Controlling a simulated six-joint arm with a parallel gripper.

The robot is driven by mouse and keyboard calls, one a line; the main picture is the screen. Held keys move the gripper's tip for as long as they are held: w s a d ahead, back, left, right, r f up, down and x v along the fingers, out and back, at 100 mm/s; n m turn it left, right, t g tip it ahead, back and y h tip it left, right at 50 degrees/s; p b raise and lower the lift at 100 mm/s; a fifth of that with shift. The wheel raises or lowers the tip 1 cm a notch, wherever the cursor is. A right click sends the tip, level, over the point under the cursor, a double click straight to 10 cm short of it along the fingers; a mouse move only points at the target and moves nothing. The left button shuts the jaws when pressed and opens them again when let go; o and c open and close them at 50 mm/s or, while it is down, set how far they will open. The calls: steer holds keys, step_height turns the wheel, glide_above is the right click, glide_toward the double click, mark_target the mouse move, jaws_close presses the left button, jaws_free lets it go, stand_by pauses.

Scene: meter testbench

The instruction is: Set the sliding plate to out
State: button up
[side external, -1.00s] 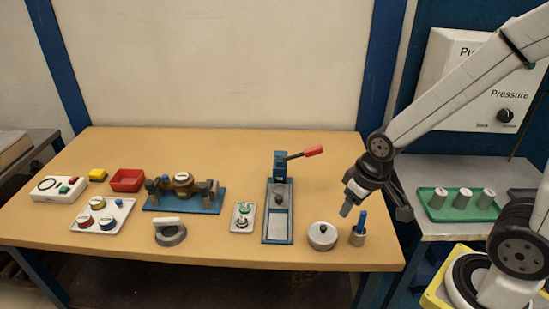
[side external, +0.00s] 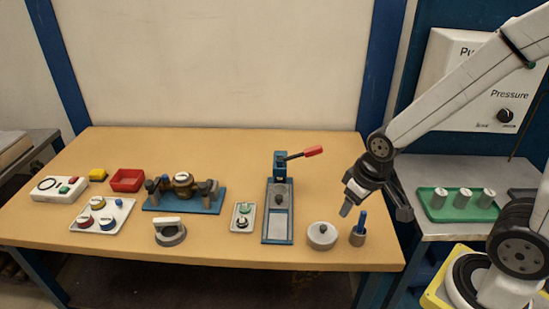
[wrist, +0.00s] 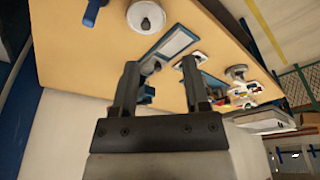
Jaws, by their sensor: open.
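The sliding plate (side external: 279,188) is a grey plate with a small dark knob, in a long blue-framed base (side external: 264,237). It sits in the back half, by the blue lever press (side external: 280,164) with its red handle (side external: 313,151). The front part of the base shows bare and pale. In the wrist view the base (wrist: 184,43) shows ahead of the fingers, and the knob end is partly hidden between them. My gripper (side external: 375,208) is open and empty, in the air right of the base, above the table's right end. It also shows in the wrist view (wrist: 160,65).
A round grey lidded pot (side external: 321,236) and a small cup with a blue peg (side external: 358,234) stand below and left of my gripper. A switch plate (side external: 242,217) lies just left of the base. A green tray (side external: 457,214) of metal cylinders is on the right table.

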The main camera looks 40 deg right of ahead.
steer(key=shift+o, duration=0.2)
steer(key=shift+o, duration=0.8)
steer(key=m+g, duration=0.2)
steer(key=m, duration=1.5)
glide_toward(279, 196)
steer(key=shift+s+a+f, duration=0.2)
steer(key=shift+s, duration=0.1)
steer(key=shift+w+d+f+m+g, duration=0.15)
steer(key=shift+w+f+m+g, duration=0.15)
steer(key=shift+w+f+m, duration=0.2)
steer(key=shift+f, duration=0.1)
steer(key=shift+f, duration=3.8)
